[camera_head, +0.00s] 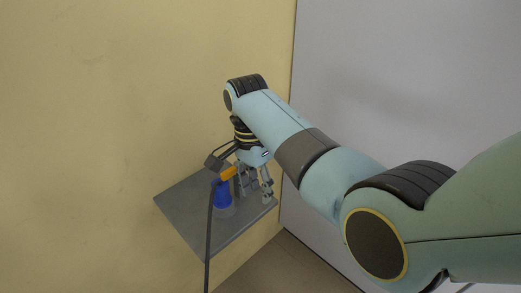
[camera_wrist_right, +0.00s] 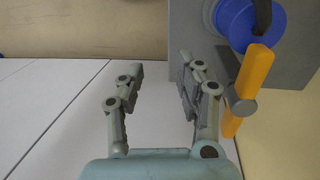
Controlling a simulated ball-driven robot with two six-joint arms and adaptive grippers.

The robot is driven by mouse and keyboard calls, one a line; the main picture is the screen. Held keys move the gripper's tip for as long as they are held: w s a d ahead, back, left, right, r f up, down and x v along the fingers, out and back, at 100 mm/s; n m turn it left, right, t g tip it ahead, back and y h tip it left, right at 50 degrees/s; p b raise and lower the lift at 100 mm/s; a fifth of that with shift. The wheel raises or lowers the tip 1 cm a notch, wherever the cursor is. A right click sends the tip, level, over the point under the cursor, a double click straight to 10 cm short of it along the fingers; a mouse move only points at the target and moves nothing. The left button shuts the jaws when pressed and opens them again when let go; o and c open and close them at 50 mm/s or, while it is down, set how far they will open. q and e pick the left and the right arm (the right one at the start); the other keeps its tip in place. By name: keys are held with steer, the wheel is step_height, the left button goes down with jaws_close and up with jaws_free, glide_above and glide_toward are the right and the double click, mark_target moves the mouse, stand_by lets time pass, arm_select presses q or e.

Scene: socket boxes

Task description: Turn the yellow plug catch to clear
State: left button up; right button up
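The yellow-orange catch (camera_head: 229,172) is a flat bar beside the blue plug (camera_head: 222,196) on the grey box (camera_head: 185,205). In the right wrist view the catch (camera_wrist_right: 254,82) slants across the blue plug's edge (camera_wrist_right: 233,18), with a grey round peg (camera_wrist_right: 243,107) beside it. My right gripper (camera_head: 254,196) hangs beside the plug, fingers pointing down. In the right wrist view the gripper (camera_wrist_right: 160,80) is open and empty. One finger is close to the catch; I cannot tell whether they touch. My left gripper is out of view.
A black cable (camera_head: 209,235) runs from the plug's dark head down past the box's front edge. A yellow wall (camera_head: 100,120) stands behind the box. A pale grey wall (camera_head: 400,70) is on the right.

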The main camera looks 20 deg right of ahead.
mark_target(238, 164)
steer(key=w+a+r+t+p, duration=0.25)
steer(key=w+r, duration=0.45)
steer(key=r, duration=0.6)
steer(key=shift+g, duration=0.35)
steer(key=f, duration=1)
steer(key=shift+w+d+f+b, duration=0.2)
steer(key=shift+d+b, duration=0.1)
steer(key=shift+d, duration=0.05)
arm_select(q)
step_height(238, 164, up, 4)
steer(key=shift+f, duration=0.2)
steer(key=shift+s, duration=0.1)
arm_select(e)
jaws_close()
